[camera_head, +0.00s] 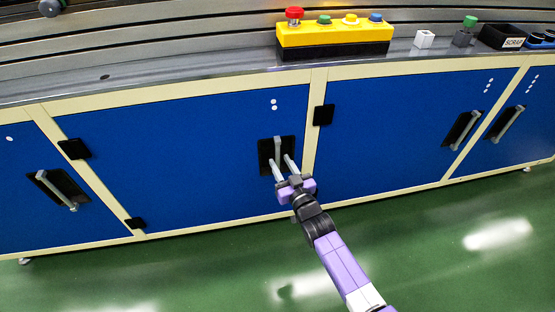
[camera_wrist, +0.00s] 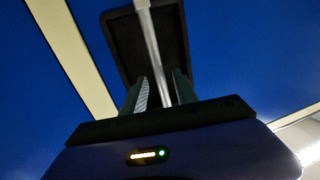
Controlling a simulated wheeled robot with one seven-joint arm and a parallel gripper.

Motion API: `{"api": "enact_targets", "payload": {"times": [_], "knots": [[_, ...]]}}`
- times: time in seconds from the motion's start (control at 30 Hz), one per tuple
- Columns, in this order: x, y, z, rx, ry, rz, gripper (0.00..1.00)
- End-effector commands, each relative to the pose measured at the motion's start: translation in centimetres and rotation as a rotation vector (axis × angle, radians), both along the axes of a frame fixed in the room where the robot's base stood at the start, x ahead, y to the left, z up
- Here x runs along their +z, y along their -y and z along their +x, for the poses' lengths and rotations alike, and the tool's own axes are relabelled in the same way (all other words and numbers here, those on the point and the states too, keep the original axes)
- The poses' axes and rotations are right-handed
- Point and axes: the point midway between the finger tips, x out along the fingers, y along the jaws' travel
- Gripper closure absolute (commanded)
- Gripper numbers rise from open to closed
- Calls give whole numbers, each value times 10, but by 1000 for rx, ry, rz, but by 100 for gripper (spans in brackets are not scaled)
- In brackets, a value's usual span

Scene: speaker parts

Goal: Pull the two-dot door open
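The two-dot door (camera_head: 185,160) is a blue panel with two white dots near its upper right. It looks shut, flush in the cream frame. Its grey bar handle (camera_head: 277,147) stands upright on a black plate (camera_head: 265,156) near the door's right edge. My gripper (camera_head: 281,168) is at this handle, its fingers apart, one on each side of the bar's lower part. In the wrist view the handle bar (camera_wrist: 152,50) runs down between the two fingers (camera_wrist: 160,92), with gaps beside it. The bar's lower end is hidden by the gripper body.
Other blue doors stand on both sides: a one-dot door (camera_head: 15,190) at left, a three-dot door (camera_head: 400,130) and another dotted door (camera_head: 530,125) at right. A yellow button box (camera_head: 330,36) sits on the counter above. The green floor (camera_head: 420,240) in front is clear.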

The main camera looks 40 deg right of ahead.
Motion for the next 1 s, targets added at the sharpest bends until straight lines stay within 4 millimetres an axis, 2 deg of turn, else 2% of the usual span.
{"api": "enact_targets", "payload": {"times": [0.03, 0.2, 0.57, 0.6, 0.77, 1.0], "knots": [[0, 3, 8, 0, 1, 0, 65], [0, 10, 24, 0, 1, 0, 65], [0, 12, 30, 0, 0, 0, 65], [0, 12, 30, 0, 0, 0, 67], [0, 12, 30, 0, 0, 0, 98], [0, 12, 30, 0, 0, 0, 100]]}}
